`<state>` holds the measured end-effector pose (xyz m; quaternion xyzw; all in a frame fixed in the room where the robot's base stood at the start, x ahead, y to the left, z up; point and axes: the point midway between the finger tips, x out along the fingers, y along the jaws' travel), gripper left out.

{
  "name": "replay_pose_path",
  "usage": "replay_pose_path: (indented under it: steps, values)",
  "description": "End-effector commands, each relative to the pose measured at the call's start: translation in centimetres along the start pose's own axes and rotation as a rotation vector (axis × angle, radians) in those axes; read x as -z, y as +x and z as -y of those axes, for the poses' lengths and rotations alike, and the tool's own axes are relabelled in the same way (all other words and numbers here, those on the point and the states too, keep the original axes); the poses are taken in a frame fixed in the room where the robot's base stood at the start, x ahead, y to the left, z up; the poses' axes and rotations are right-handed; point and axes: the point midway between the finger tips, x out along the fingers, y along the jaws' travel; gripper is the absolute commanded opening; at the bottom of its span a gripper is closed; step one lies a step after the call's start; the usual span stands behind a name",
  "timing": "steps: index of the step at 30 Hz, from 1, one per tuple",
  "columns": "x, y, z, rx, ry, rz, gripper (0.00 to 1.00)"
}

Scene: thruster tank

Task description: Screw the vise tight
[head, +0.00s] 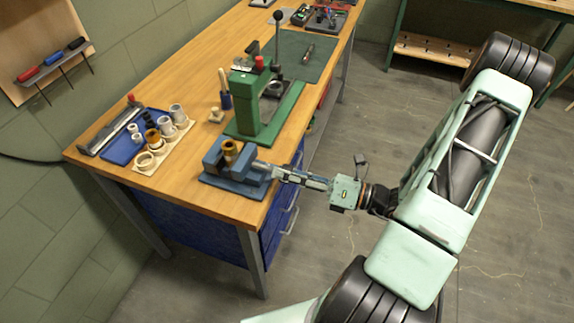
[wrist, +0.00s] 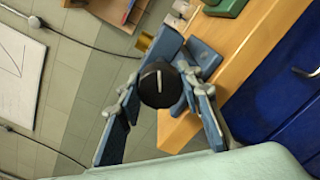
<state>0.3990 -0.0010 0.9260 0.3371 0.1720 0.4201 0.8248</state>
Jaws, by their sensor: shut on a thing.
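The blue vise (head: 232,186) stands at the near right corner of the wooden bench. A brass ring-shaped part (head: 229,148) sits between its jaws; in the wrist view the brass part (wrist: 146,41) is partly hidden behind the vise (wrist: 204,56). My gripper (head: 262,169) reaches in from the right at the vise's screw end. In the wrist view my gripper (wrist: 158,88) has its two fingers on either side of a round black knob (wrist: 157,86) with a white line on its face. It is shut on this knob. The knob is hidden in the head view.
A green press (head: 248,105) stands just behind the vise. A pale rack with several rings (head: 163,146) and a blue tray (head: 121,151) lie to the left. The bench's front edge (head: 262,212) and blue drawers (head: 283,205) are below my gripper.

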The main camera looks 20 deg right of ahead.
Motion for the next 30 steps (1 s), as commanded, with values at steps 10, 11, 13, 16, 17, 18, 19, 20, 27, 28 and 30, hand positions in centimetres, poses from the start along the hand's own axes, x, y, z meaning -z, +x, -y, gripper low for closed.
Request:
replay_pose_path:
  steps: [10, 11, 13, 16, 17, 18, 19, 20, 27, 28, 30]
  values:
    - [-0.14, -0.01, -0.15, 0.000, 0.284, -0.001, 0.09]
    - [-0.13, -0.01, -0.13, 0.000, 0.303, -0.001, 0.09]
    - [-0.09, -0.02, -0.09, 0.001, 0.345, 0.000, 0.09]
    - [-0.07, -0.02, -0.07, 0.001, 0.392, 0.000, 0.09]
    - [-0.06, -0.02, -0.06, 0.001, 0.405, 0.000, 0.09]
    - [-0.06, -0.02, -0.05, 0.000, 0.419, 0.000, 0.09]
    - [-0.05, -0.02, -0.04, 0.000, 0.428, 0.000, 0.09]
    - [-0.04, -0.02, -0.04, 0.000, 0.437, 0.000, 0.09]
    - [0.02, -0.01, 0.02, 0.000, 0.473, 0.000, 0.09]
    - [0.03, -0.01, 0.02, 0.000, 0.475, 0.000, 0.09]
    - [0.03, -0.01, 0.03, 0.000, 0.476, 0.000, 0.09]
